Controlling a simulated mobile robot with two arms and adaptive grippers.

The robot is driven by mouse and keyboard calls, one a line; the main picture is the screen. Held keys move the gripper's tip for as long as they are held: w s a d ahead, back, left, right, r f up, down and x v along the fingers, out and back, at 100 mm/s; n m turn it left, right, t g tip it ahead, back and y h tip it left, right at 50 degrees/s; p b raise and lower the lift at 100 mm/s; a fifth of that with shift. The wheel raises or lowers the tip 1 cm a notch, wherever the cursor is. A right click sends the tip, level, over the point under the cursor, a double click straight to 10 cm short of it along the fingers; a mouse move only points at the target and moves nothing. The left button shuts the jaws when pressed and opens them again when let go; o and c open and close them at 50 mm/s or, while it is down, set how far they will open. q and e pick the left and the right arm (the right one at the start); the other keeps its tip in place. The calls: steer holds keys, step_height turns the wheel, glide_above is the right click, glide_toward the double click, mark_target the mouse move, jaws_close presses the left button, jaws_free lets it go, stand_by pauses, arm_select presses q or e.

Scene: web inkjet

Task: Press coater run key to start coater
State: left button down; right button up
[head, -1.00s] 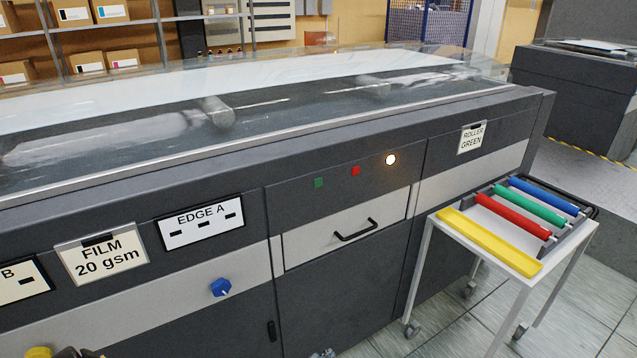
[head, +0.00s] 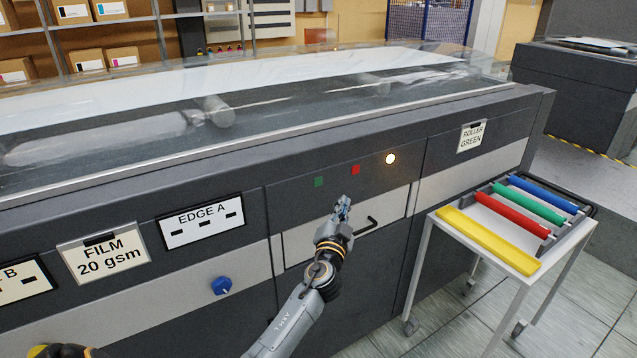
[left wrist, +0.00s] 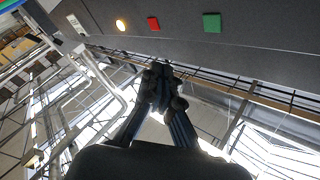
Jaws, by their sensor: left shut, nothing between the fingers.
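The coater (head: 240,194) is a long dark grey machine. Its front panel has a green key (head: 319,182), a red key (head: 355,169) and a lit amber lamp (head: 390,159) in a row. In the left wrist view the green key (left wrist: 212,22), red key (left wrist: 153,23) and lamp (left wrist: 121,25) show along the top. My left gripper (head: 343,201) is shut and empty, below and right of the green key and below the red key, near the drawer front. Its closed fingertips (left wrist: 160,68) show in the left wrist view, apart from the keys. My right gripper is not seen.
A black drawer handle (head: 368,230) is close right of my left gripper. A blue knob (head: 221,285) sits at lower left. A white cart (head: 478,240) with blue, green and red rollers and a yellow bar stands at right.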

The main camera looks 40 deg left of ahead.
mark_target(318, 182)
arm_select(q)
steer(key=shift+a, duration=0.15)
steer(key=shift+w+a+f+b, duration=0.15)
steer(key=shift+w+a, duration=0.4)
steer(key=shift+a, duration=0.75)
steer(key=shift+w+a+r+b, duration=0.15)
steer(key=shift+w+a, duration=0.45)
steer(key=shift+a, duration=0.75)
steer(key=shift+w+a+f+b, duration=0.15)
steer(key=shift+w+a, duration=0.4)
steer(key=shift+a, duration=0.75)
steer(key=shift+a, duration=0.1)
steer(key=shift+w+a+b, duration=0.15)
steer(key=shift+a+b, duration=0.15)
